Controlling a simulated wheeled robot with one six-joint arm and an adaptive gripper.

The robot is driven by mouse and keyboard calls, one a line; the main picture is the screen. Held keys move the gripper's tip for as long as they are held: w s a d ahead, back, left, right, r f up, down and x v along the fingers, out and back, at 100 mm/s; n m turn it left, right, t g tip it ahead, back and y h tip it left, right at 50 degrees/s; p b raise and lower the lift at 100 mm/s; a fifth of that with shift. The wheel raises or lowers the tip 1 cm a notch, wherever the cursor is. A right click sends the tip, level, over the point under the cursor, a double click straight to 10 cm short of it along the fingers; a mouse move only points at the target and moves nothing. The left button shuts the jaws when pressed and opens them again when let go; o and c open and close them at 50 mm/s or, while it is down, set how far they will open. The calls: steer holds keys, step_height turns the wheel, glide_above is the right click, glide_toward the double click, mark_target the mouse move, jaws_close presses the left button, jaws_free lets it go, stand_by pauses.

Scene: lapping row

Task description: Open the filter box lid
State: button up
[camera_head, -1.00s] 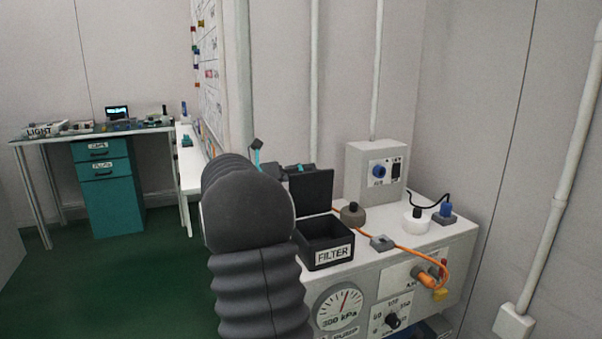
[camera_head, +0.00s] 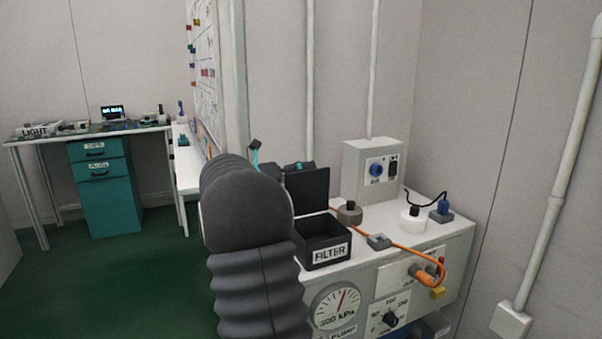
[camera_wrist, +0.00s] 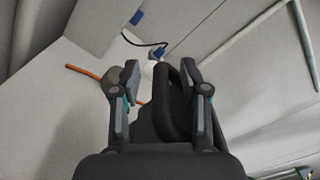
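The black filter box (camera_head: 323,256), labelled FILTER, sits on the white bench unit. Its dark lid (camera_head: 308,190) stands upright at the back of the box, and the box top is uncovered. My arm covers the left part of the box in the head view. A dark loop-shaped handle (camera_wrist: 168,115), apparently the lid's, lies between the fingers, closer to the right one. I cannot tell whether it touches that finger.
A grey knob (camera_head: 349,212), an orange cable (camera_head: 405,250) and a white round part (camera_head: 412,219) lie right of the box. A grey switch box (camera_head: 372,172) stands behind. A gauge (camera_head: 337,307) is on the unit's front. Green floor is clear at left.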

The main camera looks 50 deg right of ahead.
steer(key=v, duration=1.2)
